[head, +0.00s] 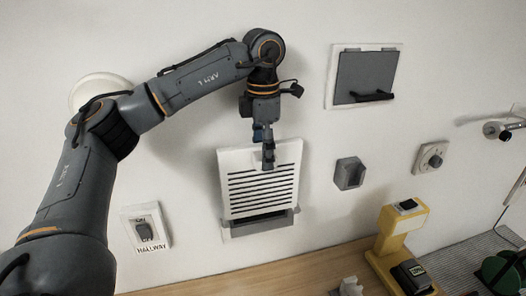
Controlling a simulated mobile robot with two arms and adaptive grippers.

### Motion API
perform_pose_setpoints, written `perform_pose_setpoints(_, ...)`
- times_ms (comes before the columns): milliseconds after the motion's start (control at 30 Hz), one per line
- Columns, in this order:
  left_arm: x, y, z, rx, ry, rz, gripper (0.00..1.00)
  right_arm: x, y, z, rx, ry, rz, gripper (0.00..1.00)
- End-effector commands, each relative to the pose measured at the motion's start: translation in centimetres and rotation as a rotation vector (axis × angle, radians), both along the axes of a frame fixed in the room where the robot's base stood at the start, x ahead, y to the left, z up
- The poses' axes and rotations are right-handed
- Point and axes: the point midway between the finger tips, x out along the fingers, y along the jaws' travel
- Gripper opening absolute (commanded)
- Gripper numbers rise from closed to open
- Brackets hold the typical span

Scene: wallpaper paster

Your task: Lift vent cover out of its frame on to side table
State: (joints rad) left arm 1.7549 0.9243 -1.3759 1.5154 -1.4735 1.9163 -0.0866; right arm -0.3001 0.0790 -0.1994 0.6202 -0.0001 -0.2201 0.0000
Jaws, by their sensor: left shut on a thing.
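The vent cover (261,190) is a white slotted panel in the middle of the head view. My left gripper (268,160) points down at its top edge and is shut on it. The grey vent frame (262,226) shows on the wall below and behind the cover. The cover's lower edge sits above the bottom of the frame, with a dark gap showing there. I cannot tell whether the cover still touches the frame. A wooden surface (255,279) runs below along the wall; I cannot tell if it is the side table. My right gripper is not in view.
A hallway switch (145,229) is left of the vent. A grey wall block (349,173), a dial (431,157) and a panel with a handle (364,78) are to the right.

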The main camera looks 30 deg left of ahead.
Motion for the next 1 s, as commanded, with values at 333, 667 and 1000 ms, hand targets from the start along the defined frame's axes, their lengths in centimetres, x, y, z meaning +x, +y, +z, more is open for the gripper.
perform_pose_setpoints(333, 0.0, 0.0, 0.4, 0.0, -0.001, 0.0, 0.22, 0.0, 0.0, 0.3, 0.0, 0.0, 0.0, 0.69)
perform_pose_setpoints(667, 0.0, 0.0, 3.0, -0.001, -0.001, 0.0, 0.22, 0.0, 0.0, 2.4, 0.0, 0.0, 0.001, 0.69)
perform_pose_setpoints(1000, 0.0, 0.0, 4.0, 0.0, 0.0, 0.0, 0.22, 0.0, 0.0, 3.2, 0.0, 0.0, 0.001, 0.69)
